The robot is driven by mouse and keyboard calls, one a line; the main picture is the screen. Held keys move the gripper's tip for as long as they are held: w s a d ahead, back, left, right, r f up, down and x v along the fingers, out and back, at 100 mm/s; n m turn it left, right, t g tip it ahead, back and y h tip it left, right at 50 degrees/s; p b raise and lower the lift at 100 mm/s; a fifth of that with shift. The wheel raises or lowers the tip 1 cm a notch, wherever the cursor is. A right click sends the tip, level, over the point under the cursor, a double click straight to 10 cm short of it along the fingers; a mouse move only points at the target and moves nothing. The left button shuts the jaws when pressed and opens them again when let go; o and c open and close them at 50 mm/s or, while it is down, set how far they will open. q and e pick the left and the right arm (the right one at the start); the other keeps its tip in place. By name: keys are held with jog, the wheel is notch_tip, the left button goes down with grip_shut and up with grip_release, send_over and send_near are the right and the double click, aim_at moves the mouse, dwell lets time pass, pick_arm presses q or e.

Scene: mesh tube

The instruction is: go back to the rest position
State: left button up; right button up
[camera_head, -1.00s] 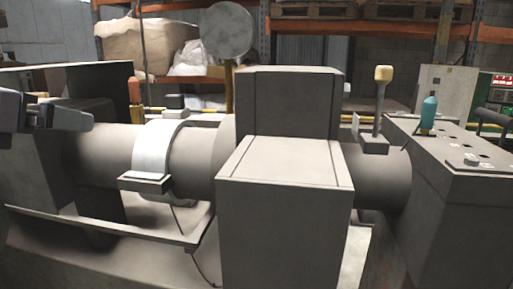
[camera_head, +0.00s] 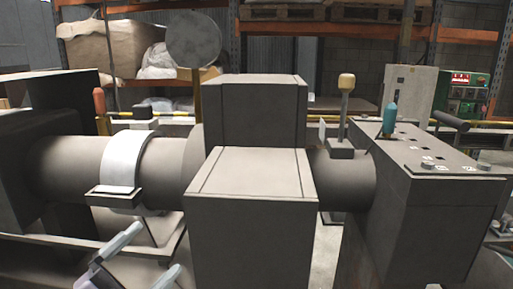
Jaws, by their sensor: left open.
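My left gripper (camera_head: 146,262) shows at the bottom left of the head view. Its two pale fingers are spread apart with nothing between them. It is in front of the grey mesh tube machine, below the white ring (camera_head: 124,160) around the horizontal tube (camera_head: 70,168). The rest of the left arm is cut off by the lower edge. My right gripper is not in view.
A large grey box housing (camera_head: 250,225) stands in the middle. A control block (camera_head: 440,190) with a blue-green knob (camera_head: 390,118) is at the right. A yellow-topped lever (camera_head: 346,95) rises between them. Shelves with pallets are behind.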

pick_arm(q)
notch_tip(320, 180, down, 10)
jog(key=s+a+n+t+y, duration=0.1)
jog(key=a+n+y, duration=0.2)
jog(key=n+y, duration=0.5)
jog(key=s+f+n+g+y, duration=0.2)
jog(key=s+f+n, duration=0.3)
jog(key=f, duration=0.6)
jog(key=s+f+n+g+y, duration=0.2)
jog(key=s+f+n+g, duration=0.3)
jog(key=s+f, duration=0.5)
jog(key=shift+d+f+n+g+p, duration=0.3)
jog(key=shift+d+f+p, duration=0.15)
